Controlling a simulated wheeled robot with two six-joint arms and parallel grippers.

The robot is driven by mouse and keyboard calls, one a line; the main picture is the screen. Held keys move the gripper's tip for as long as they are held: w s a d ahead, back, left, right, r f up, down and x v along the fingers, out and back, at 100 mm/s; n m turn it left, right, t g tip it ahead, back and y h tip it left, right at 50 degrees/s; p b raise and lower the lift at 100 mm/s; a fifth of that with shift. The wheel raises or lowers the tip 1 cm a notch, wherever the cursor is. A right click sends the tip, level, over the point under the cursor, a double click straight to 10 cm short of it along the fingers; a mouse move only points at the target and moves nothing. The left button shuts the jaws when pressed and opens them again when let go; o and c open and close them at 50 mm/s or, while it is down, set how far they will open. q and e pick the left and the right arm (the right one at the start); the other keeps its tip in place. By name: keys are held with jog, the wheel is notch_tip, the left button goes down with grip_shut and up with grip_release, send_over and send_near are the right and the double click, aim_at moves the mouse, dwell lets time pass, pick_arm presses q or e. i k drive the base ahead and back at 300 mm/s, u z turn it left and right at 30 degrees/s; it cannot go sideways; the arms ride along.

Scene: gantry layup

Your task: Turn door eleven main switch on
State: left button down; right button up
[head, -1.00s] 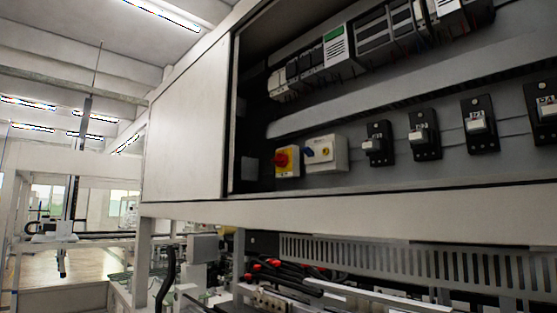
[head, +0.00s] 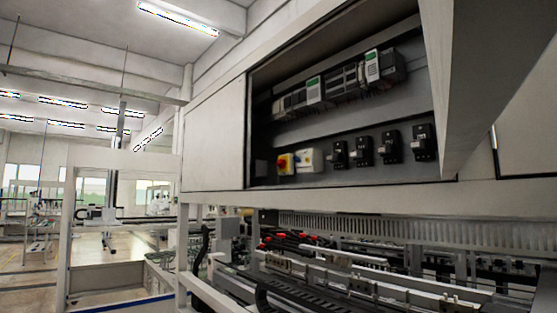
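A rotary switch with a red knob on a yellow plate (head: 284,163) sits at the lower left inside an open electrical cabinet (head: 350,185). Several black breaker-like switches with pale levers, such as the leftmost one (head: 338,155), run in a row to the right. Labels are too small to read, so I cannot tell which switch belongs to door eleven, nor which are on. Neither of my grippers is in view.
An open pale panel (head: 480,80) juts out at the cabinet's right. A closed pale panel (head: 215,140) covers its left. Below, a machine bed with rails and cable chain (head: 330,285) fills the front. Open floor (head: 35,275) shows at the far left.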

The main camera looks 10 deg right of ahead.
aim_at(281, 162)
jog(key=u, duration=0.8)
jog(key=i, duration=0.9)
jog(key=u, duration=0.1)
